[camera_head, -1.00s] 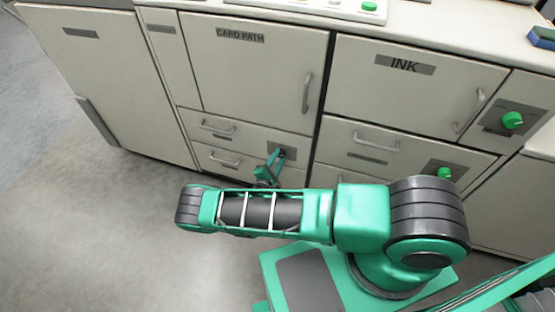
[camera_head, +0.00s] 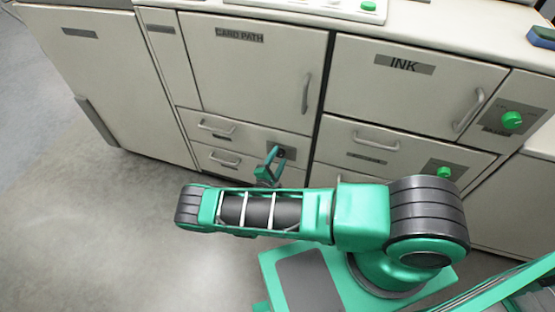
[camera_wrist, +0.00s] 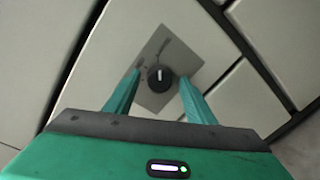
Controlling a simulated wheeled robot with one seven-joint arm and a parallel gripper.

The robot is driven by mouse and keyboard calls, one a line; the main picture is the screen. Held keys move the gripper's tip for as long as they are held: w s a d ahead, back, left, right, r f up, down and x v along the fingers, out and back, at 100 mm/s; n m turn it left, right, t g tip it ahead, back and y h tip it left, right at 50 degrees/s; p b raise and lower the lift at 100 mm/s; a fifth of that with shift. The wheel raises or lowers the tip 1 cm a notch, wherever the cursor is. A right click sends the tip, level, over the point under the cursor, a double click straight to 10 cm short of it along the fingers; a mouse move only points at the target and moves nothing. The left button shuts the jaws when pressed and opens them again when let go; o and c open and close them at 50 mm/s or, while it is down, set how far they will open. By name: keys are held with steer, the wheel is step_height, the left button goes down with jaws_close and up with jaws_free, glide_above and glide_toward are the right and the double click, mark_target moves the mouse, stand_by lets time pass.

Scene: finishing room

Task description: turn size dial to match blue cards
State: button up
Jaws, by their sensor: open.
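A black round dial (camera_wrist: 160,77) with a white pointer mark sits on a grey plate (camera_wrist: 152,99) in the wrist view. The pointer stands nearly upright in that picture. Marks on the plate are too small to read. In the head view the dark dial (camera_head: 284,152) is on the lower drawer front, just right of my gripper (camera_head: 271,163). My gripper is open, with one finger on each side of the dial in the wrist view; I see no clear contact. I cannot make out blue cards for certain; a blue and green item (camera_head: 541,38) lies on the counter at the far right.
The cabinet has a CARD PATH door (camera_head: 255,68), an INK door (camera_head: 415,80) and drawers with bar handles. Green knobs (camera_head: 512,120) and (camera_head: 444,173) are on the right panels. A white panel with a green button (camera_head: 369,6) is on top. Floor at left is clear.

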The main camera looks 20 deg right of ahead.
steer(key=v, duration=1)
steer(key=shift+s+a, duration=0.25)
